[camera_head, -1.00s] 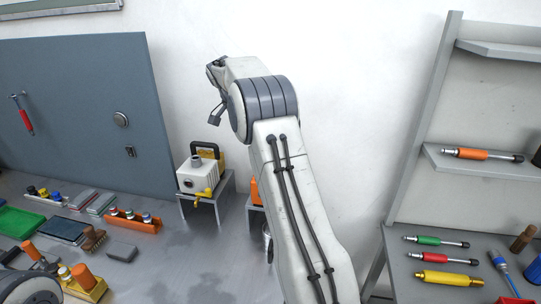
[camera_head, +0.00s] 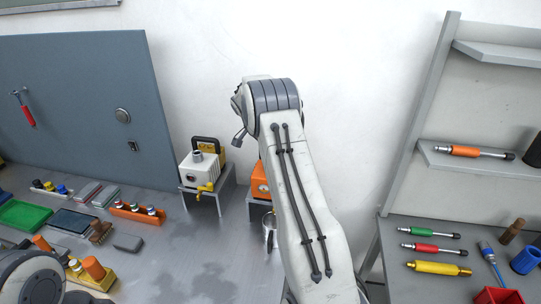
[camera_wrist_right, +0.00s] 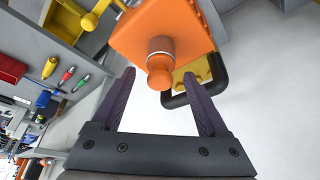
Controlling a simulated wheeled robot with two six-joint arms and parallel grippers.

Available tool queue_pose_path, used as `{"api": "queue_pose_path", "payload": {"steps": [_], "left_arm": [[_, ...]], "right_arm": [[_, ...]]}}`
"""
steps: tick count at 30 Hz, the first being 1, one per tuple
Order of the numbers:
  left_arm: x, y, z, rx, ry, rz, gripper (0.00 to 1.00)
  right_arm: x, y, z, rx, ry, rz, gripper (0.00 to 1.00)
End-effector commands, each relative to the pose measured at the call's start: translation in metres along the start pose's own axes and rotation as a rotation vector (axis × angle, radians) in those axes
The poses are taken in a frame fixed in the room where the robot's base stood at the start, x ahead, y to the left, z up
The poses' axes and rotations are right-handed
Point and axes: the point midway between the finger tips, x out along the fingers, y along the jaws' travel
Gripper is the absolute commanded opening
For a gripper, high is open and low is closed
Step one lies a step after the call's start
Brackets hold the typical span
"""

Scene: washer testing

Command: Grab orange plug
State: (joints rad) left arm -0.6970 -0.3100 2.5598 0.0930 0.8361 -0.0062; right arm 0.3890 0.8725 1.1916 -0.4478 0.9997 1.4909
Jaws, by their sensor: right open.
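In the right wrist view, an orange plug (camera_wrist_right: 159,70) with a pale ring sticks out of the face of an orange box (camera_wrist_right: 185,32). My right gripper (camera_wrist_right: 160,76) is open, with its dark fingers on either side of the plug's end. I see no clear contact. In the head view, the orange box (camera_head: 260,181) shows only partly beside my right arm, and its plug is hidden. My left arm shows at the lower left of the head view, but its gripper does not.
A white box (camera_head: 198,174) with a yellow tap stands on a metal stand left of the orange box. A black handle (camera_wrist_right: 205,92) lies close to one finger. Orange cylinders (camera_head: 94,268) stand in a yellow holder at lower left.

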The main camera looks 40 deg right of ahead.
Motion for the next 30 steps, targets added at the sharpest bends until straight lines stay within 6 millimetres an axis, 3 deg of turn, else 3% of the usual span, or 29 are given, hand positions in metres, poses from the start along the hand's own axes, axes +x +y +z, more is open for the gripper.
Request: {"api": "queue_pose_path", "payload": {"steps": [6, 12, 23, 30], "left_arm": [[0.000, 0.000, 0.000, 0.000, 0.000, 0.000, 0.50], [0.000, 0.000, 0.000, 0.000, 0.000, 0.000, 0.50], [0.003, 0.000, 0.000, 0.000, 0.000, 0.000, 0.50], [0.019, -0.001, 0.001, -0.003, 0.000, 0.000, 0.50]], "right_arm": [[0.002, 0.000, 0.000, 0.000, 0.000, 0.000, 0.77], [0.001, 0.000, 0.000, 0.000, 0.000, 0.000, 0.01], [-0.001, 0.000, -0.001, 0.001, 0.001, -0.001, 0.00], [-0.021, -0.001, -0.009, 0.003, 0.002, -0.005, 0.00]]}}
